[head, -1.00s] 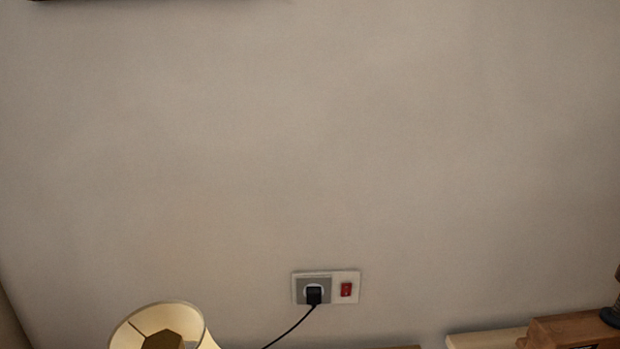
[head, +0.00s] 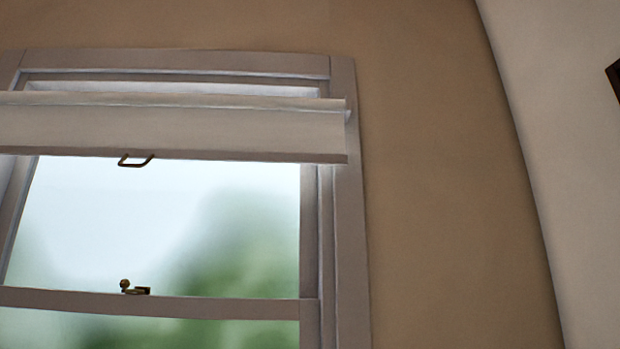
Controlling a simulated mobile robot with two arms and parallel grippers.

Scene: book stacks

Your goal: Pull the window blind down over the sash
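The window blind (head: 220,130) is a pale strip across the upper part of the window, on the left side of the head view. A small dark reddish-brown pull handle (head: 136,161) hangs at its lower edge. The sash (head: 190,304) below is uncovered, with blurred green and pale sky behind the glass. A small brass latch (head: 134,288) sits on the sash's cross rail. The blind's left end is cut off by the picture edge. Neither of my grippers shows.
The window frame's right post (head: 345,230) stands beside bare brown wall (head: 450,200). A wall corner runs down the right, with a paler wall (head: 560,130) beyond. A dark framed edge (head: 613,80) shows at the far right. No obstacle shows before the window.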

